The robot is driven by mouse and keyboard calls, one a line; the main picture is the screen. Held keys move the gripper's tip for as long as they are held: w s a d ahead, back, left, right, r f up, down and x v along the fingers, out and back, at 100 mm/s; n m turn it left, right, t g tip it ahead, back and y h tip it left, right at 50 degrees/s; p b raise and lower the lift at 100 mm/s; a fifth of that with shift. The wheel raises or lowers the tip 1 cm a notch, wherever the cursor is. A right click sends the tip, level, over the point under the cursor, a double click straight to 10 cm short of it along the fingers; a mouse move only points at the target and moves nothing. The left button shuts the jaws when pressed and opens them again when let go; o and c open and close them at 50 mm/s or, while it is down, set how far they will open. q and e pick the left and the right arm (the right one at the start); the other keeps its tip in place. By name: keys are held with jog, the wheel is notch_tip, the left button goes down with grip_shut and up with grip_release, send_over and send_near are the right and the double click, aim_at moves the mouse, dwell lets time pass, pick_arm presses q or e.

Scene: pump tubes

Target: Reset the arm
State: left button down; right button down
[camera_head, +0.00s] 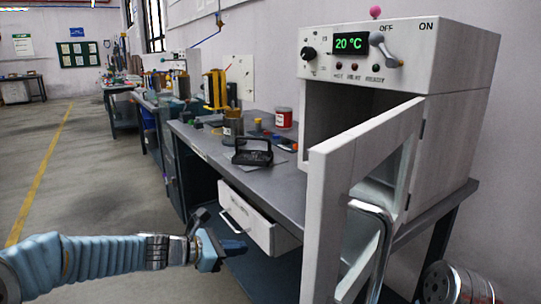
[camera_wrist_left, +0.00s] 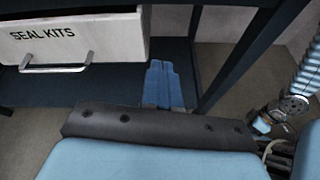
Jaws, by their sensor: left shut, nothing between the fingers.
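My left gripper (camera_head: 236,248) reaches in from the left, low in front of the bench. Its blue fingers are together and empty; they also show in the left wrist view (camera_wrist_left: 163,84). It is beside the pulled-out white drawer (camera_head: 262,222), apart from it as far as I can tell. In the left wrist view the drawer (camera_wrist_left: 100,45) reads "SEAL KITS". At the right of that view a ribbed arm with a metal joint and a small light-blue end (camera_wrist_left: 262,125) shows, probably my right arm. Its fingers are too small to read.
The grey bench (camera_head: 285,180) holds a white oven (camera_head: 440,58) reading 20 °C, with its door (camera_head: 328,215) swung open towards me. A black handled holder (camera_head: 252,152) and a red-and-white can (camera_head: 284,118) stand on the bench. The floor at left is clear.

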pick_arm(q)
jog(key=s+a+f+m+g+y, duration=0.1)
jog(key=s+f+m+g+y, duration=0.2)
jog(key=f, duration=0.7)
jog(key=s+a+f+m+g+y, duration=0.1)
jog(key=s+a+f+m, duration=0.15)
jog(key=s+f, duration=0.45)
jog(key=s+a+f+m+g+y, duration=0.1)
jog(key=s+f+m+y, duration=0.2)
jog(key=f, duration=0.9)
jog(key=s+d+f+m+g+p, duration=0.1)
jog(key=s+f+m, duration=0.8)
jog(key=s+m, duration=0.3)
jog(key=shift+s+d+f+g, duration=0.15)
jog(key=shift+s+f+g, duration=0.25)
jog(key=shift+s, duration=0.6)
